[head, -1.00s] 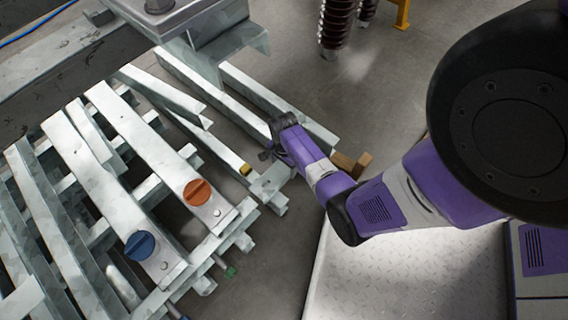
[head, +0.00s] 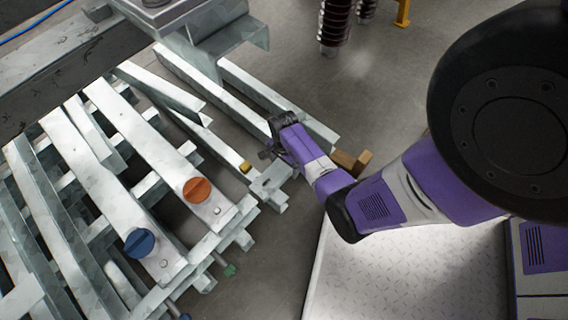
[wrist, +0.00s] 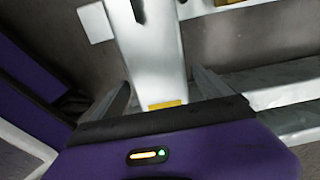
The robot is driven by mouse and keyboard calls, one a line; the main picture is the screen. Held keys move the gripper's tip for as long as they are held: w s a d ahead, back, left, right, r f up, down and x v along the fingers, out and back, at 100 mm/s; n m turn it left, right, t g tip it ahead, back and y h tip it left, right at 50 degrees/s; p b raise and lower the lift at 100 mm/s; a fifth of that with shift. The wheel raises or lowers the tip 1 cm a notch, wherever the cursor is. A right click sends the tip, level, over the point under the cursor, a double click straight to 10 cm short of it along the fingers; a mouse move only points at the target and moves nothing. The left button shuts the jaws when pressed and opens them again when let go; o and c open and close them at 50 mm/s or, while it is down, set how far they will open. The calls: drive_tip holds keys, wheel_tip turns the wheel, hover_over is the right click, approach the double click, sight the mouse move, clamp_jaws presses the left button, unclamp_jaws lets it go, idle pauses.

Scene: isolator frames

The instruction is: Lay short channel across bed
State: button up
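A short galvanised channel (wrist: 150,55) runs up the wrist view between my two fingers, with a dark slot near its upper end and a yellow mark low down by the palm. My gripper (wrist: 165,82) has its fingers apart, one on each side of this channel; whether they press on it I cannot tell. In the head view my gripper (head: 268,152) is low beside the end of the steelwork, just above a short pale piece (head: 270,180). The bed of pale steel rails and crosspieces (head: 130,120) fills the left; an orange knob (head: 197,190) and a blue knob (head: 139,243) sit on its rails.
Long channels (head: 225,110) lie behind the bed. A yellow block (head: 245,167) is left of my gripper, and wooden blocks (head: 352,162) are right of it. A green-ended rod (head: 230,270) sticks out at the bed's near edge. Ribbed brown insulators (head: 335,25) stand behind; floor is bare between.

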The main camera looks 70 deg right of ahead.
sight(284, 164)
wheel_tip(284, 164, up, 13)
drive_tip(key=p, duration=0.7)
drive_tip(key=s+a+r+n+t+h, duration=0.1)
drive_tip(key=a+n+t+h, duration=0.1)
drive_tip(key=a+n, duration=0.3)
drive_tip(key=s+a+r+n+t+h, duration=0.1)
drive_tip(key=s+a+n+t, duration=0.1)
drive_tip(key=a+n, duration=0.3)
drive_tip(key=s+a+r+n+t+y, duration=0.1)
drive_tip(key=s+a+r+n+t, duration=0.1)
drive_tip(key=r, duration=0.9)
drive_tip(key=s+a+r+n+t+y, duration=0.1)
drive_tip(key=s+a+r+n+t, duration=0.1)
drive_tip(key=a+r+n+t, duration=0.3)
drive_tip(key=s+a+r+n+t+y, duration=0.1)
drive_tip(key=a+r+n+t, duration=0.3)
drive_tip(key=a+r, duration=0.6)
wheel_tip(284, 164, up, 7)
drive_tip(key=shift+s+n, duration=0.5)
drive_tip(key=shift+n, duration=0.6)
